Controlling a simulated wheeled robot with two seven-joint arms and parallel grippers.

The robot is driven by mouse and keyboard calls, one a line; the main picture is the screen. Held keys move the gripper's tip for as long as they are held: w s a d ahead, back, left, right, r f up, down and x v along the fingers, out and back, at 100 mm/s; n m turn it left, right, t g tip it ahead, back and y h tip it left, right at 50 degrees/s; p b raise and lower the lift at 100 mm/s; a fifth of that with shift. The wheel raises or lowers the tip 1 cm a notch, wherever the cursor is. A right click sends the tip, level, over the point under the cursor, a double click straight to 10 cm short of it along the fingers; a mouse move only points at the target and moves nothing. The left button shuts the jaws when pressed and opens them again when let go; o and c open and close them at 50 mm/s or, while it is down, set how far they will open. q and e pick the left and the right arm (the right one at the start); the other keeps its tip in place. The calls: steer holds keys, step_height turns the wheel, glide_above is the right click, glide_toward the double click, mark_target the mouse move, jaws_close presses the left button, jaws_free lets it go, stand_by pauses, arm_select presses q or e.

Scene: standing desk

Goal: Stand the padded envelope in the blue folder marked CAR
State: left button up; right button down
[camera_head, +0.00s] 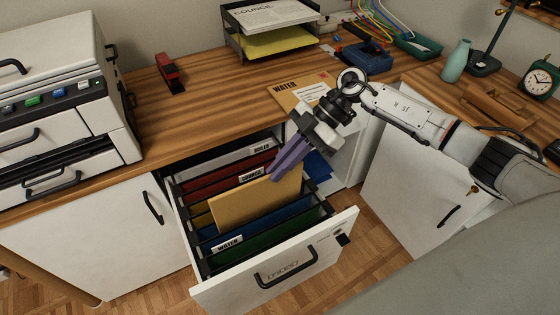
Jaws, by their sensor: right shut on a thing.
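The tan padded envelope (245,205) is upright and slightly tilted, with its lower part down among the folders in the open drawer (275,270). My right gripper (280,174) is shut on its upper right edge. A blue folder (285,217) lies just in front of the envelope; no CAR label is readable, and the envelope may hide it. I cannot tell which folder pocket the envelope's lower edge is in. My left gripper is out of view.
Behind the envelope are yellow, red and grey folders, with COUNCIL (253,174) and BOILER labels. A green folder (270,239) is in front, by a WATER label. A WATER envelope (300,93) lies on the desk. An open cabinet door (412,185) stands at the right.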

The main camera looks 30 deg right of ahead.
steer(key=shift+f+b, duration=0.7)
steer(key=shift+f, duration=1.3)
steer(key=c, duration=1.8)
jaws_free()
steer(key=v, duration=1)
steer(key=shift+d+r, duration=0.1)
steer(key=shift+d, duration=0.05)
